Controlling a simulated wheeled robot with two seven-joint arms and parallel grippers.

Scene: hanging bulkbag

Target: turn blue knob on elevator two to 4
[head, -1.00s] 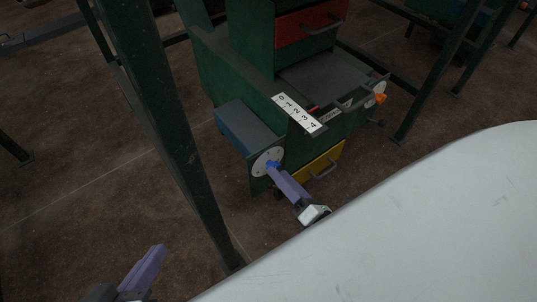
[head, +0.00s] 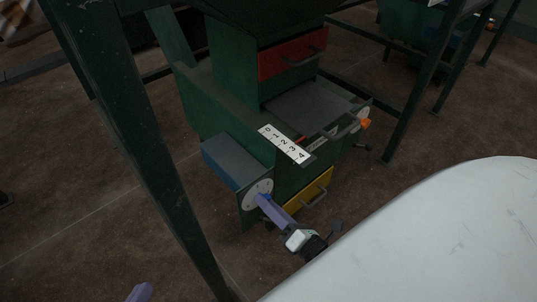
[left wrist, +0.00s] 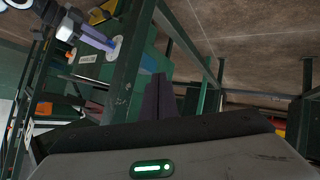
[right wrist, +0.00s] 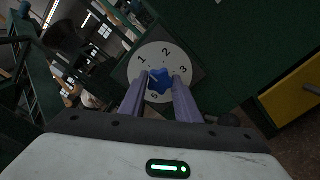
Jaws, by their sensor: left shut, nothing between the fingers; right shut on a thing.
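The blue knob (right wrist: 160,79) sits at the middle of a round white dial (right wrist: 166,51) on the green machine. Numbers 1, 2, 3 and 5 show on the dial; 4 is not visible, and the right finger covers part of the rim. My right gripper (right wrist: 160,86) is shut on the knob, a finger on each side. In the head view the right gripper (head: 264,202) meets the dial (head: 256,195) on the machine's lower front. I cannot tell which number the knob points to. My left gripper (left wrist: 160,95) is shut and empty; only its tip (head: 140,292) shows in the head view.
A strip numbered 0 to 4 (head: 286,145) lies above the dial. An orange knob (head: 365,124) is on the machine's right side. Red (head: 292,53) and yellow (head: 308,190) drawers have handles. A green post (head: 135,140) stands left of the dial, between the two grippers.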

